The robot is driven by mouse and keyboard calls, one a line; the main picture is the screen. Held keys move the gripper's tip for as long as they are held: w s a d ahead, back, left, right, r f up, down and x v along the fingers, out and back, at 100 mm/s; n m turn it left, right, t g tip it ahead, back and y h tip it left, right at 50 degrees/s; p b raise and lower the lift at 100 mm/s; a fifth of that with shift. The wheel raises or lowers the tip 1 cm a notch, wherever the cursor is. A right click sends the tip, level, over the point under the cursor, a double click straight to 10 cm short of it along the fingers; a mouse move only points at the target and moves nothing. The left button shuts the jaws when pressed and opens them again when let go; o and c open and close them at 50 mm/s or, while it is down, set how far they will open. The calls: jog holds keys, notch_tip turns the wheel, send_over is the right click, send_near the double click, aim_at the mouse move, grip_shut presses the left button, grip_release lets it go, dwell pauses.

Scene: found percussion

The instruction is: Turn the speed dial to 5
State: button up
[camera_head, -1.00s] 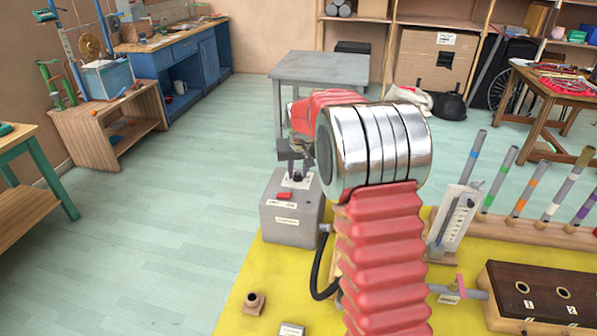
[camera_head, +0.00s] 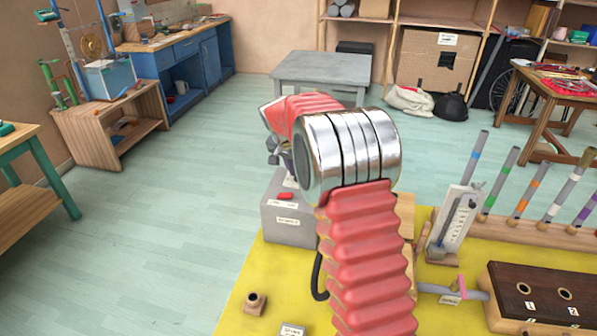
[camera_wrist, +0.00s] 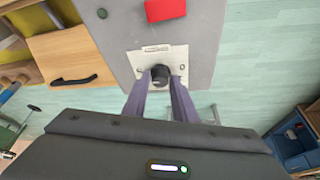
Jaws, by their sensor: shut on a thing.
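The speed dial is a small black knob (camera_wrist: 160,75) on a pale scale plate (camera_wrist: 152,55), set on the grey box, in the wrist view. My gripper (camera_wrist: 160,84) has its two fingers around the knob, one on each side, and is shut on it. The numbers on the plate are too small to read. In the head view the grey box (camera_head: 288,222) stands left of my arm on the yellow mat, with a red block (camera_head: 285,196) on top. My arm hides the dial and the fingertips there.
A wooden panel with a black handle (camera_wrist: 74,80) adjoins the box in the wrist view. A white gauge stand (camera_head: 456,220), a row of banded tubes (camera_head: 509,178) and a dark wooden box (camera_head: 545,299) stand right of my arm. Open floor lies to the left.

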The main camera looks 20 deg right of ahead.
jog(key=shift+a+f+m, duration=0.1)
jog(key=shift+m, duration=0.3)
jog(key=o, duration=1)
jog(key=v, duration=1.3)
jog(key=shift+w+a+r, duration=0.1)
jog(key=shift+a+r, duration=0.05)
jog(key=shift+r, duration=0.2)
